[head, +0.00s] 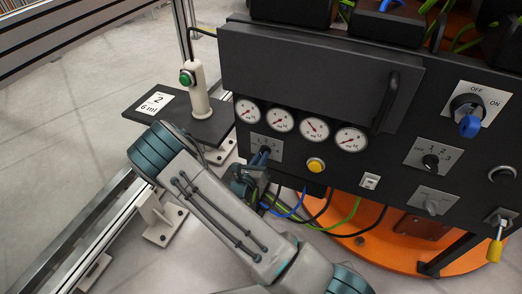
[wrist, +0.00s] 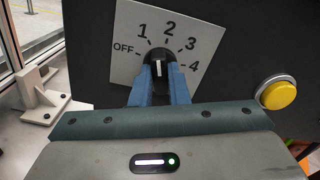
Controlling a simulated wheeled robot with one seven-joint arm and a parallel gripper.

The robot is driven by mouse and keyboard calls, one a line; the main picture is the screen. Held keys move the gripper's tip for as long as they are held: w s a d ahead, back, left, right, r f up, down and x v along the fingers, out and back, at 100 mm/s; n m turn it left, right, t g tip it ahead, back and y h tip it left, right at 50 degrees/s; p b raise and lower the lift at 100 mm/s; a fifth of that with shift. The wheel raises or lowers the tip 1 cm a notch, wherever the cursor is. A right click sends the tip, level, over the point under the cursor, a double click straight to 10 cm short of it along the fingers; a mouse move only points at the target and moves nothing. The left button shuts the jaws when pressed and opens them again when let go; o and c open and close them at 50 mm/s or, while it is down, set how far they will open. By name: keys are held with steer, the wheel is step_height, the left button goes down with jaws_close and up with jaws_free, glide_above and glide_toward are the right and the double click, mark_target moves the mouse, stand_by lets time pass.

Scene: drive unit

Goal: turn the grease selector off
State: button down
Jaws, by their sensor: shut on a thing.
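The selector plate (wrist: 125,75) in the wrist view is marked OFF, 1, 2, 3 and 4. Its black knob (wrist: 158,58) has a white line that stands about upright, roughly between 1 and 2. My gripper (wrist: 159,80) has its blue fingers shut on this knob, one on each side, hiding its lower part. In the head view the plate (head: 272,143) is on the panel's lower left, below the gauges, and my gripper (head: 262,158) reaches it from below. No name is readable on the plate, so I cannot confirm it is the grease selector.
A yellow button (head: 316,165) is just right of the gripped selector. Another numbered selector (head: 431,161) and a blue-handled OFF/ON switch (head: 469,122) are farther right. A post with a green button (head: 198,90) stands at left. Loose cables (head: 340,222) hang below the panel.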

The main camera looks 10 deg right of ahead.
steer(key=n+p, duration=0.8)
steer(key=n, duration=0.3)
steer(key=shift+f+n+p, duration=0.15)
steer(key=shift+n+p, duration=0.2)
steer(key=shift+n, duration=0.05)
stand_by(0.3)
steer(key=c, duration=1.4)
jaws_free()
steer(key=v, duration=1.4)
steer(key=shift+p, duration=0.45)
